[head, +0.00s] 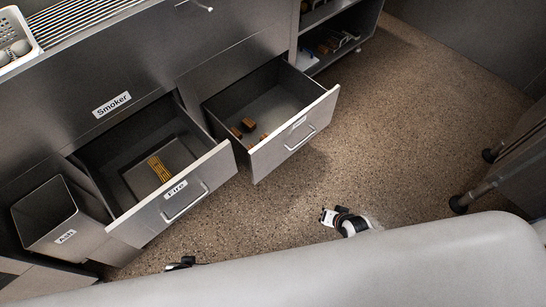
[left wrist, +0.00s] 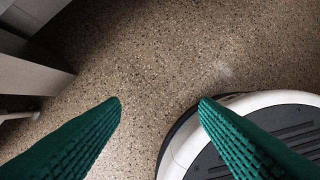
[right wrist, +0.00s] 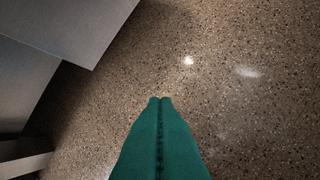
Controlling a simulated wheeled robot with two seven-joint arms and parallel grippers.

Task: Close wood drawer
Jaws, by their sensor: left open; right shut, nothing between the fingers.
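The right drawer (head: 295,138) stands pulled out from the grey cabinet, with wooden chunks (head: 247,128) inside; its small front label is too small to read. The left drawer (head: 172,199), labelled "Fire", is also pulled out and holds yellowish sticks (head: 159,168). My right gripper (right wrist: 160,99) has its green fingers pressed together with nothing between them, over bare floor. Grey panels show at the left of the right wrist view. My left gripper (left wrist: 160,101) is open and empty above the floor, apart from both drawers.
A bin labelled "Ash" (head: 53,222) stands at the far left. A white perforated basket (head: 18,40) sits on the cabinet top. Open shelves (head: 335,40) are at the back. Wheeled legs (head: 480,180) stand at the right. The speckled floor (head: 400,120) between is clear.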

